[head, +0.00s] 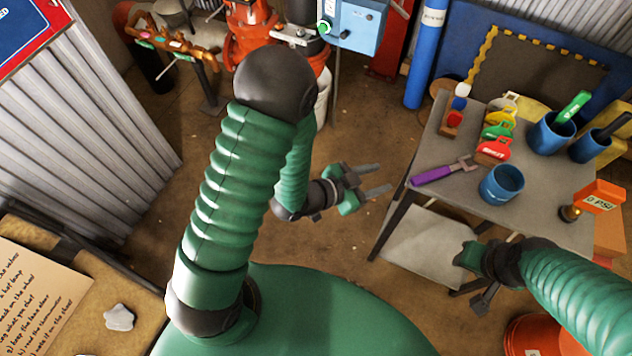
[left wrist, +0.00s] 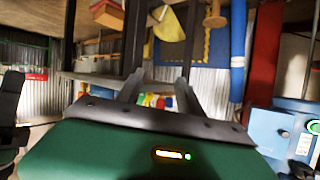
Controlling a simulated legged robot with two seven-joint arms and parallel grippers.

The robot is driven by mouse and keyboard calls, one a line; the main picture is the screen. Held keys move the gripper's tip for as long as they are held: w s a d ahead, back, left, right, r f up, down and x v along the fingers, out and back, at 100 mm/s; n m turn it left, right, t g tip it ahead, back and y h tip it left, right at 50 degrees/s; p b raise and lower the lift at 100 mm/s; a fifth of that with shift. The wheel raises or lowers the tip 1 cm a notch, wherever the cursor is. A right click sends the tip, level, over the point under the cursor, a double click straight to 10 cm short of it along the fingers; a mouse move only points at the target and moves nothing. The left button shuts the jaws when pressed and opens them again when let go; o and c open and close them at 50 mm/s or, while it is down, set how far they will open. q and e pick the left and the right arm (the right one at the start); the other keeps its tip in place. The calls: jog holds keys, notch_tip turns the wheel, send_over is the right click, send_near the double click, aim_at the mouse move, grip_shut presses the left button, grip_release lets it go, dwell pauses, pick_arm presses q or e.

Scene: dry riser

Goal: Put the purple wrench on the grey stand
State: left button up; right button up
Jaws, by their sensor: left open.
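The purple wrench (head: 438,172) lies on the grey table (head: 437,143) at the right, near its left edge, with its grey jaw pointing right. My left gripper (head: 375,182) is open and empty, in the air left of the table and apart from the wrench. Its two fingers also show in the left wrist view (left wrist: 160,88), where I cannot make out the wrench. My right gripper (head: 478,285) is low in front of the table; I cannot tell whether its jaws are apart. I cannot identify a separate grey stand with certainty.
On the table are a blue cup (head: 502,184), several coloured tags (head: 497,130), a blue holder with a green-handled tool (head: 552,135) and an orange gauge (head: 598,197). An orange bucket (head: 533,335) stands on the floor. A blue box (head: 355,25) is at the back.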

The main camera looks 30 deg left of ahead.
pick_arm(q)
jog(key=s+a+n+g+y, duration=0.1)
jog(key=a+n+g+y, duration=0.1)
jog(key=a+n+y, duration=0.3)
jog(key=s+a+g+y, duration=0.2)
jog(key=a, duration=0.5)
jog(key=s+a+r+n+g, duration=0.1)
jog(key=s+r+n+g, duration=0.2)
jog(key=s, duration=0.5)
jog(key=shift+s+a+r+g+y, duration=0.2)
jog(key=shift+s+a+g+y, duration=0.1)
jog(key=shift+g, duration=0.4)
